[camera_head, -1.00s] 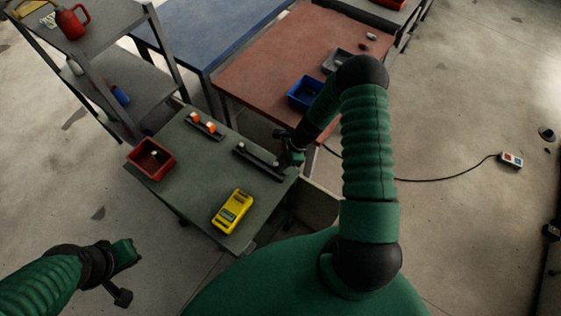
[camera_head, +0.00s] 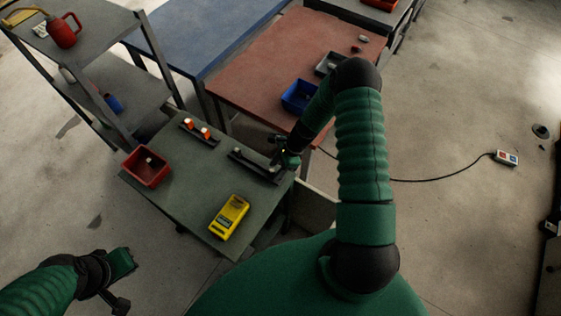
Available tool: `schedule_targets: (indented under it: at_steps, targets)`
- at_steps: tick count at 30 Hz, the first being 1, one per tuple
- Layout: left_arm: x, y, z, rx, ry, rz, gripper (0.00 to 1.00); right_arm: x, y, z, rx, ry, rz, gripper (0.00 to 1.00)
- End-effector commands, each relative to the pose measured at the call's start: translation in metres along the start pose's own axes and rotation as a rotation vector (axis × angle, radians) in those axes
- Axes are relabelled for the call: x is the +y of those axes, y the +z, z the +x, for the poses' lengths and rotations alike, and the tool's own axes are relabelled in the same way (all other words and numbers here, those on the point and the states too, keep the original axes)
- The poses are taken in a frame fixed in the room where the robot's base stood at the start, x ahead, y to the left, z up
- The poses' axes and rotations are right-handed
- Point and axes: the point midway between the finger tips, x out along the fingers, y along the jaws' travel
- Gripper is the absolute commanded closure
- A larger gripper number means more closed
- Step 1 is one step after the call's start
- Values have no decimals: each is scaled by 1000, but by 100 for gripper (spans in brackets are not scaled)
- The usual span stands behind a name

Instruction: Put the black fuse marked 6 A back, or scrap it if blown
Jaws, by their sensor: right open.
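A dark rail (camera_head: 244,160) lies on the green-grey table (camera_head: 190,190), with a small pale spot near its right end. My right gripper (camera_head: 279,156) is open at that right end; I cannot tell whether it touches anything. A second dark rail (camera_head: 206,139) holds orange-and-white pieces. A yellow meter (camera_head: 229,217) lies near the table's front edge. A red bin (camera_head: 145,170) at the left has a small pale item inside. I cannot make out a black fuse or a 6 A marking. My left gripper (camera_head: 124,277) hangs left of the table; its jaw state is unclear.
A reddish table (camera_head: 270,65) behind carries a blue bin (camera_head: 299,96) and a grey tray (camera_head: 330,63). A blue table (camera_head: 200,45) and a grey shelf rack (camera_head: 105,75) stand at the back left. A cable (camera_head: 430,180) runs along the floor at right. The green-grey table's middle is clear.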

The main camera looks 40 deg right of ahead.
Motion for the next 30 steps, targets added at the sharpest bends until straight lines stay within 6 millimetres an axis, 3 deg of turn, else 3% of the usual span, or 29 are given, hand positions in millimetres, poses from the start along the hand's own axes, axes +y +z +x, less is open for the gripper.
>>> schedule_targets:
  at_steps: [12, 18, 20, 25, 27, 30]
  targets:
    - [0, 5, 19, 0, 0, 0, 100, -1, 0, -99, 3, -5, -2, 59]
    - [0, 5, 20, 0, 0, 0, 100, 4, 8, -122, 18, 6, -65, 59]
    - [0, 5, 20, 0, 0, 0, 100, 14, 26, -130, 63, 21, -225, 59]
    - [0, 5, 20, 0, 0, 1, 100, 78, 98, -162, 265, 108, -1116, 59]
    - [0, 5, 20, 0, 0, 0, 100, 105, 119, -174, 330, 139, -1480, 59]
    - [0, 5, 20, 0, 0, 0, 100, 132, 136, -183, 389, 169, -1851, 59]
